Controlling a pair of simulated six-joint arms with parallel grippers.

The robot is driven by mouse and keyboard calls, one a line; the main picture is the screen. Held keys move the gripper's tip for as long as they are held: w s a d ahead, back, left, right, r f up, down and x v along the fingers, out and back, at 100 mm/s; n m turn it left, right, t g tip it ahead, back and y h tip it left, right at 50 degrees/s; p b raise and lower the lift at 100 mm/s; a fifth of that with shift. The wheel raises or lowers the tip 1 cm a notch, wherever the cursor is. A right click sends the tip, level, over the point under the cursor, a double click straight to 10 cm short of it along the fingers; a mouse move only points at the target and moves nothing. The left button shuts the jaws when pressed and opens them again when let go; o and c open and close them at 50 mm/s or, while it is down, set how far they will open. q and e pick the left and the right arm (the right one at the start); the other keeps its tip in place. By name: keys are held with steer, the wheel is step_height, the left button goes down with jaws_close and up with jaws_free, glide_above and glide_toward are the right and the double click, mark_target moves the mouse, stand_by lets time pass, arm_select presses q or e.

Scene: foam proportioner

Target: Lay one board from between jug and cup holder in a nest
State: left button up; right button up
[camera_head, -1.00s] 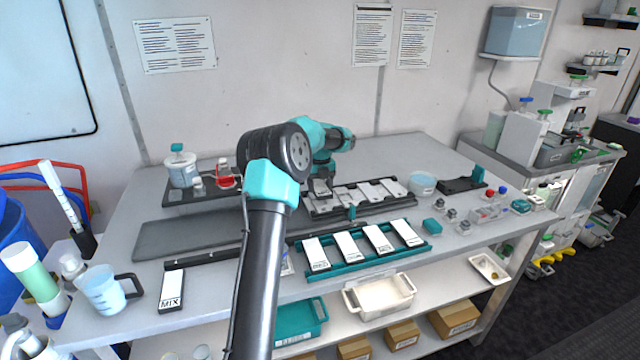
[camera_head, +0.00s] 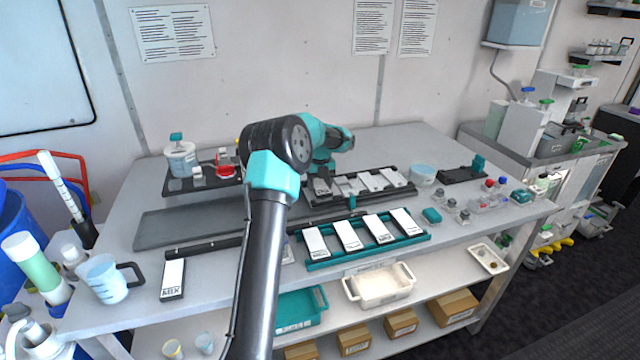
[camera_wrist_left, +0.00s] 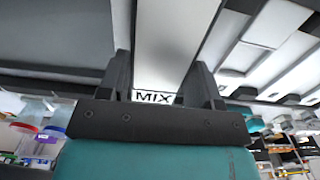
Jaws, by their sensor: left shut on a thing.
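My left gripper (camera_head: 321,188) is at the left end of the black rack (camera_head: 358,200), partly hidden by my own arm. In the left wrist view its two dark fingers (camera_wrist_left: 158,92) are shut on a white board (camera_wrist_left: 170,45) marked MIX. Pale plates (camera_head: 370,181) lie side by side in the black rack. Another white MIX board (camera_head: 173,277) lies on the table just right of the blue-filled jug (camera_head: 104,280). Several white boards (camera_head: 347,236) lie in the teal rack (camera_head: 363,255) in front of the black one. My right gripper is not in view.
A tub (camera_head: 423,172) stands right of the black rack. Small bottles (camera_head: 490,184) crowd the table's right end. A dark tray with a lidded container (camera_head: 181,158) is at the back left. A grey mat (camera_head: 185,227) lies left of my arm.

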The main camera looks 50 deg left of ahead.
arm_select(q)
steer(key=shift+f, duration=0.1)
steer(key=shift+f, duration=0.4)
stand_by(0.3)
steer(key=o, duration=1)
steer(key=shift+o, duration=0.4)
steer(key=shift+o, duration=0.7)
steer(key=shift+r, duration=0.1)
